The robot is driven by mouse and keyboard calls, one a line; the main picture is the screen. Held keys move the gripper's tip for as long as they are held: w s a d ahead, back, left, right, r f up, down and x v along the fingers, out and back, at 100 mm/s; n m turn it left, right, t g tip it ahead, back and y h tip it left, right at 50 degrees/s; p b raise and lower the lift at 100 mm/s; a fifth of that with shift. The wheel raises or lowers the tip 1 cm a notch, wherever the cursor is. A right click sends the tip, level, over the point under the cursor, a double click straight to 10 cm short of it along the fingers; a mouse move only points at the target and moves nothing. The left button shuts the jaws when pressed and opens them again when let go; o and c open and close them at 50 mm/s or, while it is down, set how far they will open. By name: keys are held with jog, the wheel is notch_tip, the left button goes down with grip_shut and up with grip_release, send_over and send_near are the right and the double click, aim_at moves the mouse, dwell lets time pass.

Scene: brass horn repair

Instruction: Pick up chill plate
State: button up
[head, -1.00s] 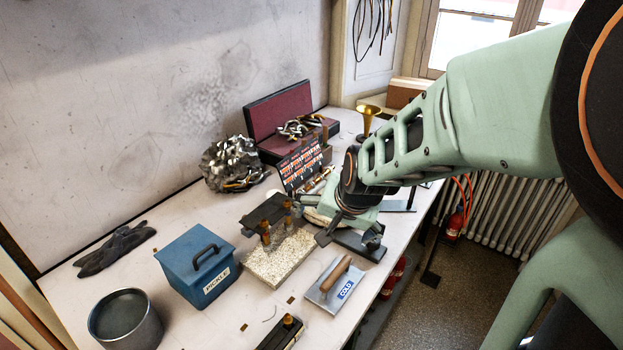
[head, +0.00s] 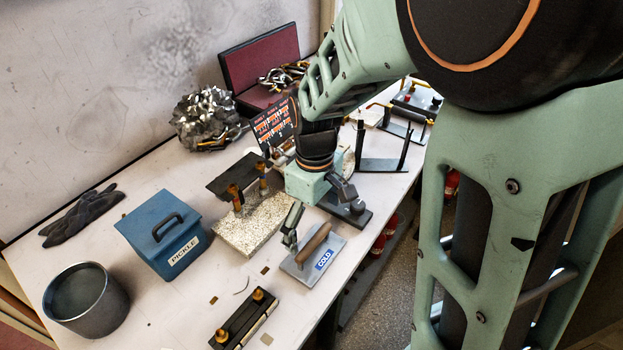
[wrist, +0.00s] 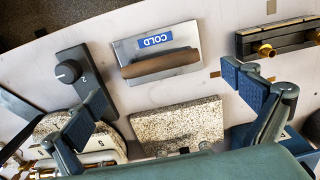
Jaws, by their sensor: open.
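The chill plate (head: 302,267) is a flat grey metal plate with a brown wooden handle (head: 313,246) and a blue "COLD" label. It lies on the bench near the front edge. In the wrist view the chill plate (wrist: 187,41) is at the top centre, its handle running across it. My gripper (head: 322,213) is above the bench just behind the plate. Its fingers are spread wide in the wrist view (wrist: 165,108), with nothing between them touching. The plate lies ahead of the fingertips, apart from them.
A speckled block (head: 253,226) with brass-topped posts stands beside the plate. A black knobbed device (head: 345,209) is close on the other side. A black clamp bar (head: 243,318) lies in front. A blue "PICKLE" box (head: 160,235) and metal pot (head: 85,300) stand left.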

aim_at(314, 240)
jog(key=shift+f, duration=3.55)
jog(key=shift+c, duration=0.3)
jog(key=shift+w, duration=0.1)
jog(key=c, duration=1)
jog(key=shift+r, duration=0.15)
